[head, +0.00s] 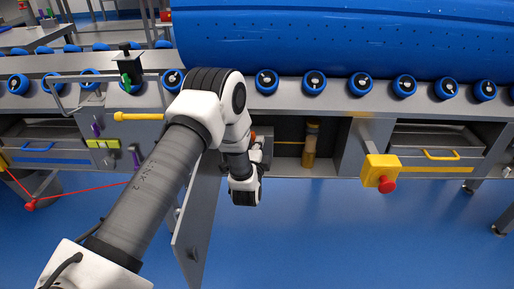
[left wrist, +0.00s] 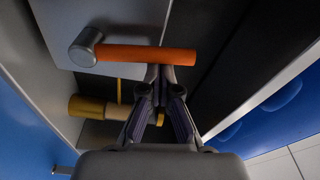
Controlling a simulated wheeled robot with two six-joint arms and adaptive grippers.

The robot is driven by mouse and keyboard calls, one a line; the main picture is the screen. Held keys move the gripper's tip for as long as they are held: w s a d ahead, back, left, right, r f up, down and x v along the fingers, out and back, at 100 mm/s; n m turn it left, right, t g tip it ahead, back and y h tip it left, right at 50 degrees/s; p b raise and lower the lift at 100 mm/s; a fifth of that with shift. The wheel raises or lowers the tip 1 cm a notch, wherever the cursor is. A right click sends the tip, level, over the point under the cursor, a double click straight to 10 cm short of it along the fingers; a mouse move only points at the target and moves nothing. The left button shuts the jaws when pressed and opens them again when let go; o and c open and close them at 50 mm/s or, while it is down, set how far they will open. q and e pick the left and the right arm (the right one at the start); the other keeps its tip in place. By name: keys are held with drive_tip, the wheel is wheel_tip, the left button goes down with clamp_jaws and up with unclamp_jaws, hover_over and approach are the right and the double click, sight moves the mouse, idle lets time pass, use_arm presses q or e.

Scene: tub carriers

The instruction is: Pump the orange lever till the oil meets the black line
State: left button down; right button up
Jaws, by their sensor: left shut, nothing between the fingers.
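The orange lever (left wrist: 140,54) lies crosswise in the left wrist view, with a grey metal hub (left wrist: 84,48) at its left end. Only a small orange bit of it (head: 253,136) shows in the head view, beside my gripper. My left gripper (left wrist: 161,74) is shut and empty, its fingertips at the lever's lower edge; I cannot tell whether they touch. In the head view it reaches into the open cabinet, mostly hidden by my wrist. The amber oil cylinder (head: 310,147) stands upright in the cabinet, right of my gripper. I cannot make out the black line. My right gripper is out of view.
An open grey cabinet door (head: 197,225) hangs below my left arm. A yellow box with a red knob (head: 381,172) sticks out at the right. A blue tub (head: 350,40) rests above the blue rollers. The blue floor in front is clear.

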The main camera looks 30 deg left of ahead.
use_arm(q)
drive_tip(key=shift+s+a+f+n+t+y, duration=0.1)
drive_tip(key=shift+s+a+f+n+y, duration=0.4)
drive_tip(key=shift+n, duration=1.1)
drive_tip(key=shift+s+a+r+n+t+h, duration=0.25)
drive_tip(key=shift+a+n, duration=0.5)
drive_tip(key=shift+n, duration=0.85)
drive_tip(key=shift+s+a+f+n+g+y, duration=0.1)
drive_tip(key=shift+s+a+f+n+y, duration=0.35)
drive_tip(key=shift+n, duration=1.15)
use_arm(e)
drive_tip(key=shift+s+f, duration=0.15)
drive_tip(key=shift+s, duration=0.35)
use_arm(q)
drive_tip(key=shift+a+r, duration=0.1)
drive_tip(key=shift+a, duration=0.1)
drive_tip(key=r, duration=0.1)
drive_tip(key=w+d+r+p, duration=0.2)
drive_tip(key=shift+r, duration=0.2)
drive_tip(key=p+v, duration=0.1)
drive_tip(key=v, duration=0.9)
drive_tip(key=shift+f+p, duration=0.15)
drive_tip(key=shift+p, duration=0.2)
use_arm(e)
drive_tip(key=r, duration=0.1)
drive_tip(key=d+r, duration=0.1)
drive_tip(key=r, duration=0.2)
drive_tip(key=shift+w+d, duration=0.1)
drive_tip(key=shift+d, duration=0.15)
